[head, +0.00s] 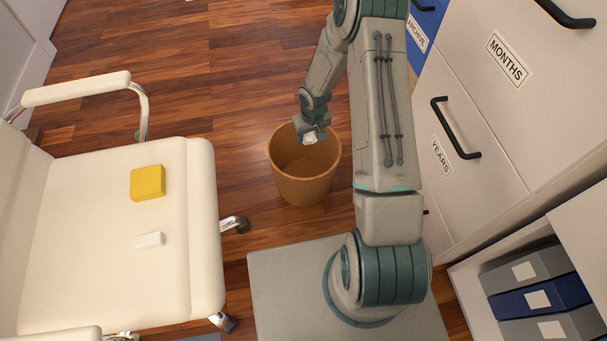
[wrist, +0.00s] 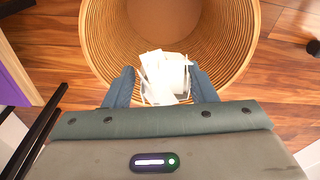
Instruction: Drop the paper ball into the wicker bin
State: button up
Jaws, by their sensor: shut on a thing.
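The paper ball (head: 310,137) is white and crumpled. My gripper (head: 313,135) is shut on it, and the wrist view shows the ball (wrist: 165,77) between the two fingers. The wicker bin (head: 305,182) is round and tan and stands upright on the floor. In the head view my gripper and the ball are over the far part of the bin's opening. In the wrist view the bin (wrist: 103,40) lies beyond the ball, with its ribbed inner wall and bottom showing. The part of the bin's rim behind my gripper is hidden.
A cream chair (head: 110,270) stands at the left with a yellow block (head: 147,183) and a small white block (head: 150,240) on its seat. Drawers (head: 470,110) with black handles line the right side. The wooden floor (head: 220,60) behind the bin is clear.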

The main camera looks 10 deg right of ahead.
notch_tip(320, 180, down, 6)
jog(key=b, duration=0.4)
jog(key=shift+f, duration=0.15)
jog(key=o, duration=1)
jog(key=shift+o, duration=0.2)
jog(key=r+p, duration=0.1)
jog(key=r, duration=0.3)
jog(key=s+r+p, duration=0.1)
jog(key=r+p, duration=0.1)
jog(key=r, duration=0.3)
jog(key=r+p, duration=0.2)
jog(key=r, duration=0.2)
jog(key=shift+s+d+r, duration=0.15)
jog(key=shift+s+r, duration=0.15)
jog(key=shift+r, duration=0.1)
